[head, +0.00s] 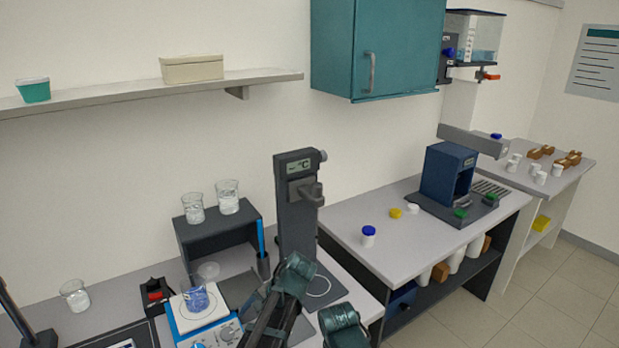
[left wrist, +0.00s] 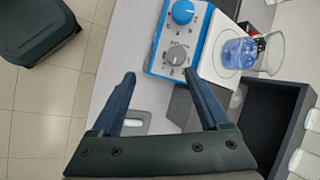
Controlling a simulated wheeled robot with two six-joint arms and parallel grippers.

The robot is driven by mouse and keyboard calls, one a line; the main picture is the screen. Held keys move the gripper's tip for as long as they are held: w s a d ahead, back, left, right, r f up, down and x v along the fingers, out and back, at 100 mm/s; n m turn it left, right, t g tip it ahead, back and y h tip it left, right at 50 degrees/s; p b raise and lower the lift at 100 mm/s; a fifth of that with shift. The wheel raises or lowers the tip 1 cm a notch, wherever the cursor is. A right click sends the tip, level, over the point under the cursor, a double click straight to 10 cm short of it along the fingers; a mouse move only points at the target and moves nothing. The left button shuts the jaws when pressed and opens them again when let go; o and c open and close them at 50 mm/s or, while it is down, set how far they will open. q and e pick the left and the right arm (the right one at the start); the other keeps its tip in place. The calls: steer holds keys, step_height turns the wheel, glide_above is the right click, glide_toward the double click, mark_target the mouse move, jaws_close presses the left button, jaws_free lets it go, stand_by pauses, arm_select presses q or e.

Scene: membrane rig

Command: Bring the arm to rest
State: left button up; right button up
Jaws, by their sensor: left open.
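My left gripper (left wrist: 160,76) is open in the left wrist view, with its two blue-grey fingers apart and nothing between their tips. The blue and white hotplate stirrer (left wrist: 174,38), with its knobs, lies just beyond the fingertips there. A beaker of blue liquid (left wrist: 238,53) stands on its white plate. In the head view my arm's dark links cover the bench front at the bottom middle, right of the stirrer (head: 206,325) and its beaker (head: 195,296). The fingers are hard to make out there. My right gripper does not show.
A tall grey stand with a display (head: 296,210) rises close behind my arm. A dark riser (head: 218,232) carries two beakers. Another beaker (head: 75,295) stands at left, near a black and red device (head: 156,293). The right bench (head: 390,245) has a blue-capped jar (head: 368,237) and open space.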

arm_select(q)
steer(key=s+f+n+t+h, duration=0.1)
steer(key=s+f+n+h, duration=0.4)
steer(key=s, duration=0.3)
steer(key=s+d+f+m+g+b, duration=0.1)
steer(key=s+d+f+m+b, duration=0.1)
steer(key=s+d, duration=0.4)
steer(key=d+m+b, duration=0.1)
steer(key=d+b, duration=0.1)
steer(key=d, duration=0.2)
steer(key=shift+d+f, duration=0.2)
steer(key=shift+d, duration=0.15)
